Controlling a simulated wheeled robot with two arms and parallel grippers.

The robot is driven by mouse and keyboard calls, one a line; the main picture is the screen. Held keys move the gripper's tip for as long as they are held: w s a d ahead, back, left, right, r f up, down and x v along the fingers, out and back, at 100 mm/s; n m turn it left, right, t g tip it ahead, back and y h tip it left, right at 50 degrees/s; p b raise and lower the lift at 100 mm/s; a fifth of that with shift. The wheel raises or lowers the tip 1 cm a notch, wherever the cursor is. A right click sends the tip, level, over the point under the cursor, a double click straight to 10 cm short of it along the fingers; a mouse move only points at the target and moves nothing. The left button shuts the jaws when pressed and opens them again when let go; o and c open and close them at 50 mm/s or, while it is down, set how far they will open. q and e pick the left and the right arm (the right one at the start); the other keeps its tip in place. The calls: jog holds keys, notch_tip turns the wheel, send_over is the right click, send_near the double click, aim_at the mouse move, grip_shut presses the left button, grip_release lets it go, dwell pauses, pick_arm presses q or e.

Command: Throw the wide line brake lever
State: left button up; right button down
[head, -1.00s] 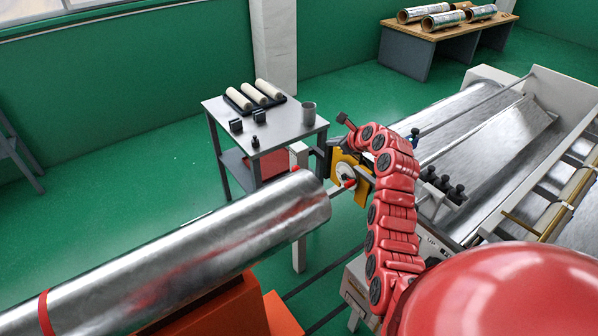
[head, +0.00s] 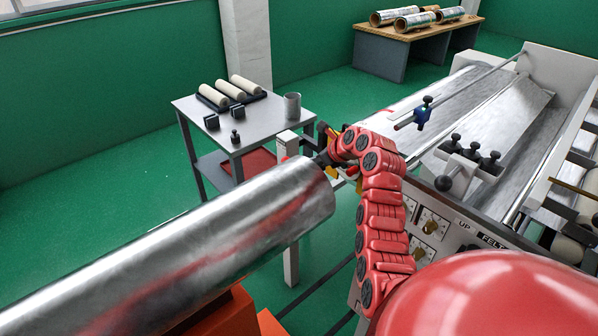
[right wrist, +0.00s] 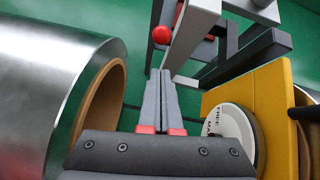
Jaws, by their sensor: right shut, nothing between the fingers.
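In the right wrist view a lever's red ball knob (right wrist: 163,35) shows just beyond my right gripper (right wrist: 163,78). The gripper is shut with nothing between its fingers, and its tips point at the area just below the knob. I cannot tell whether they touch the lever. A white dial (right wrist: 230,122) with partly readable lettering, including "FREE", sits on a yellow plate (right wrist: 272,100) right of the fingers. In the head view my right gripper (head: 322,160) is by the far end of the foil roll, and my arm hides most of the brake. My left gripper is not in view.
The large foil roll (head: 190,245) lies close left of my right gripper; its brown core (right wrist: 103,110) shows in the wrist view. A grey table (head: 240,125) with rollers stands behind. The machine with its control panel (head: 440,215) is on the right.

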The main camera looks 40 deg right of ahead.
jog(key=d+x, duration=0.1)
jog(key=x, duration=0.8)
jog(key=shift+a+f, duration=0.15)
jog(key=shift+a, duration=0.3)
jog(key=shift+w, duration=0.15)
